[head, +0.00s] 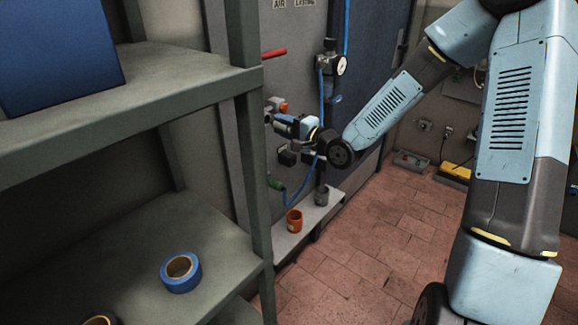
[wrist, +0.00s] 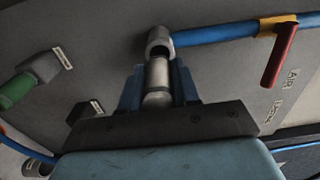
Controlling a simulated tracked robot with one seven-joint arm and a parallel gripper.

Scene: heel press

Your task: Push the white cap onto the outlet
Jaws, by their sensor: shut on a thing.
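My gripper (wrist: 158,92) is shut on a pale grey-white cylinder, which I take to be the white cap (wrist: 157,78), between its two blue fingers. The outlet (wrist: 160,40) is the round metal end of a blue pipe, straight ahead of the fingers in the wrist view. The far end of the cap meets the outlet's mouth in the picture. I cannot tell whether it only touches or sits partly on it. In the head view my gripper (head: 300,127) is at the wall panel, and the cap and the outlet are too small to make out surely.
A red lever (wrist: 280,55) sits on the blue pipe (wrist: 220,34). A green connector (wrist: 14,92) is at the left. In the head view, a gauge (head: 341,65) hangs above right of my gripper, an orange cup (head: 294,221) stands below, and a shelf (head: 130,110) fills the left.

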